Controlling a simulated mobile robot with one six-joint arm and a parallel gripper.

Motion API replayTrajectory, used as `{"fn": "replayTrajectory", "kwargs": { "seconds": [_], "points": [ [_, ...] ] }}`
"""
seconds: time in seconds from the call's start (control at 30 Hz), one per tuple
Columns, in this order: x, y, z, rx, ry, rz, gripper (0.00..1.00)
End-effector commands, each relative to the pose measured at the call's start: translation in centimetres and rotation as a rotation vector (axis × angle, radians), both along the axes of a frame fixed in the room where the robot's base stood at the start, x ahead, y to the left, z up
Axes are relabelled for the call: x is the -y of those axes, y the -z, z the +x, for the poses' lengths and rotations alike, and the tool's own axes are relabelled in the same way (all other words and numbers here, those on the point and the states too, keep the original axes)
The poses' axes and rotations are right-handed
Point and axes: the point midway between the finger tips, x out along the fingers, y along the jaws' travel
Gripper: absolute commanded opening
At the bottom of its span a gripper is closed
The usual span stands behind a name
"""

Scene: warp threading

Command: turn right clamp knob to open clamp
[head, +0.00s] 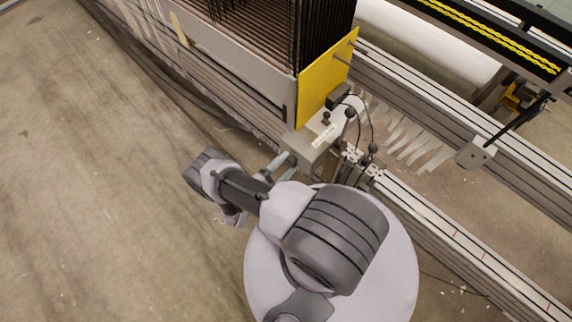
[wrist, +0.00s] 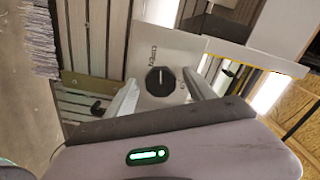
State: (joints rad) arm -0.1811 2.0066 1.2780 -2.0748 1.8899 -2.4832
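The clamp knob (wrist: 160,80) is a round black dial on a pale panel (wrist: 165,45) in the wrist view. A light mark shows on its face, and lettering that looks like "OPEN" stands above it. My gripper (wrist: 162,85) is open, with one finger on each side of the knob in the picture. I see no clear contact, and the gap in depth is hard to judge. In the head view my gripper (head: 279,164) is at the left side of the grey clamp housing (head: 308,146). The knob's face cannot be made out there.
A yellow plate (head: 326,92) and a rack of dark warp wires (head: 250,30) stand behind the housing. Black ball-topped levers (head: 349,112) and thin cables rise beside it. A long metal rail (head: 450,230) runs to the lower right. The floor (head: 90,220) at left is clear.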

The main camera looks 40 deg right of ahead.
Motion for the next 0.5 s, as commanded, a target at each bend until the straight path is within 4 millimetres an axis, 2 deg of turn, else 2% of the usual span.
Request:
{"fn": "replayTrajectory", "kwargs": {
  "seconds": [0.33, 0.43, 0.5],
  "points": [
    [-0.4, -0.1, 0.0, 0.001, -0.001, 0.000, 0.63],
    [-2.1, -0.1, 0.0, 0.001, -0.006, 0.000, 0.63],
    [-4.1, -0.1, -0.1, 0.002, -0.009, 0.000, 0.63]
  ]
}}
